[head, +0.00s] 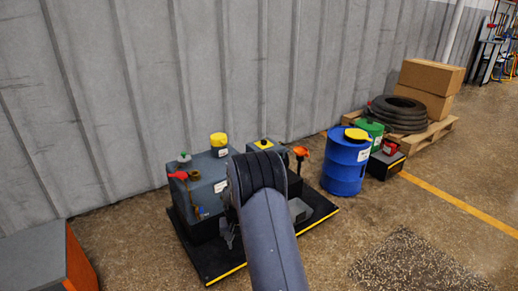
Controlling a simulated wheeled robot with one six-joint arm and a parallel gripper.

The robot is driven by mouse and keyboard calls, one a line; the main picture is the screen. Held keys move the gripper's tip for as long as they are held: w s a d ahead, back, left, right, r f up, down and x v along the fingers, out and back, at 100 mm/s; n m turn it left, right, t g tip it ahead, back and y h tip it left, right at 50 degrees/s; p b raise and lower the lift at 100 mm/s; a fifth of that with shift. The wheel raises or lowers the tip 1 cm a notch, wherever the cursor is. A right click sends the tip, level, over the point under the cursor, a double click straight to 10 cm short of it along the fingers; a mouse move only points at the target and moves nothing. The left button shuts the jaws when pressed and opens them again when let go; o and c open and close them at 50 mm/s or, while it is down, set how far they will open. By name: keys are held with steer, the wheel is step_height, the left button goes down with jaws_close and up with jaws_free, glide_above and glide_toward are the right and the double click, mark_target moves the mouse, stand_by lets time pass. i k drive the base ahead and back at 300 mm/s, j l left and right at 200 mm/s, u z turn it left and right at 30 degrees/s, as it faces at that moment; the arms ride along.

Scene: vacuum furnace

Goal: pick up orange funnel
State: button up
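The orange funnel (301,151) shows in the head view just right of my arm's bend, at the back right of the black spill tray (325,211). A dark, narrow part shows below it. What it rests on is partly hidden by my arm. My arm rises from the bottom centre and covers the middle of the tray.
Grey tanks (208,185) with yellow, green and red tops stand on the tray. A blue drum (346,165) stands to the right, near a pallet (432,134) with tyres and boxes. A corrugated wall (120,90) runs behind. Open floor lies at the front right.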

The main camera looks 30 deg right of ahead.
mark_target(300, 151)
steer(key=i+l+u, duration=0.25)
steer(key=l+u, duration=0.2)
steer(key=l, duration=0.8)
steer(key=l+u, duration=0.4)
steer(key=l, duration=3.6)
steer(key=i+u, duration=0.05)
steer(key=i, duration=0.05)
